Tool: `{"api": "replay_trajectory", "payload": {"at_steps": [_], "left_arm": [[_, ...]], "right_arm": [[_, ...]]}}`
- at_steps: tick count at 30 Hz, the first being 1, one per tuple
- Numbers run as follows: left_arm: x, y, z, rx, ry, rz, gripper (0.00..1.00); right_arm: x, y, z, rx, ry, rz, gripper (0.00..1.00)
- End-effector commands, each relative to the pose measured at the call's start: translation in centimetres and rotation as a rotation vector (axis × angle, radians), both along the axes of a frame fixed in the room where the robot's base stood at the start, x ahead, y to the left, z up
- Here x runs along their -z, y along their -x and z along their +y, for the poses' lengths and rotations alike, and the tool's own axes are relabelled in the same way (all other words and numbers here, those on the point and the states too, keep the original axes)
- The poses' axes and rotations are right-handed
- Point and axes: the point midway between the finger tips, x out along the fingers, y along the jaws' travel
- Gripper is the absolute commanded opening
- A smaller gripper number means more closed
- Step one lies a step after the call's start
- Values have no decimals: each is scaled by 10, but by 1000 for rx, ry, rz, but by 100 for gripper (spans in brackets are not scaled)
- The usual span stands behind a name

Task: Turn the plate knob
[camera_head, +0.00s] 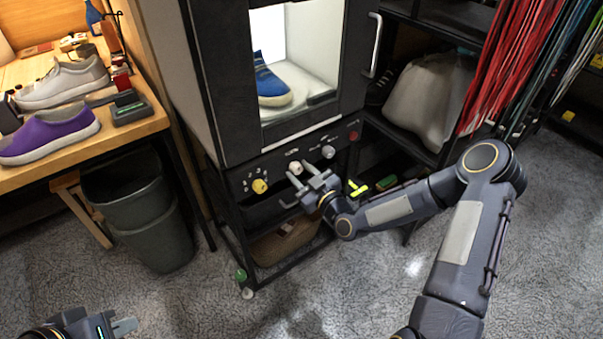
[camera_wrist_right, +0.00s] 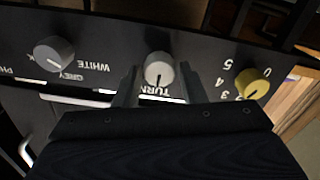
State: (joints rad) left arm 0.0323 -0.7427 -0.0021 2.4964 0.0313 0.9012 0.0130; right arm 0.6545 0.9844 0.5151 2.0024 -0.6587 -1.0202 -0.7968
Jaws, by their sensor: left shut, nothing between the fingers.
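My right gripper (camera_head: 303,176) is in front of the panel, just below this knob in the head view. In the right wrist view its two fingers (camera_wrist_right: 158,84) are apart, one on each side of the knob; I cannot tell whether they touch it. My left gripper (camera_head: 124,327) is at the bottom left, shut and empty, far from the panel.
A yellow numbered knob (camera_head: 260,186), a grey knob (camera_head: 328,152) and a red button (camera_head: 353,135) share the panel. A blue sneaker (camera_head: 270,82) stands in the lit cabinet above. A bench with shoes and a grey bin (camera_head: 150,225) stand left.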

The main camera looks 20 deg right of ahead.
Motion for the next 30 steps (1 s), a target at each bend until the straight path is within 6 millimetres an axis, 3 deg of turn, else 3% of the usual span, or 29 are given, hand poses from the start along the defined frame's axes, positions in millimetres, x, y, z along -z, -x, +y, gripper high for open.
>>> {"api": "replay_trajectory", "payload": {"at_steps": [1, 7, 18, 30], "left_arm": [[0, 0, 0, 0, 0, 0, 0], [0, 0, 0, 0, 0, 0, 0], [9, 0, 0, 0, 0, 0, 0], [39, 0, 0, 0, 0, 0, 0]], "right_arm": [[0, 0, 0, 0, 0, 0, 31], [0, 0, 0, 0, 0, 0, 7], [2, 0, 0, 1, -68, 24, 7], [4, 0, -1, 1, -370, 133, 7]]}}
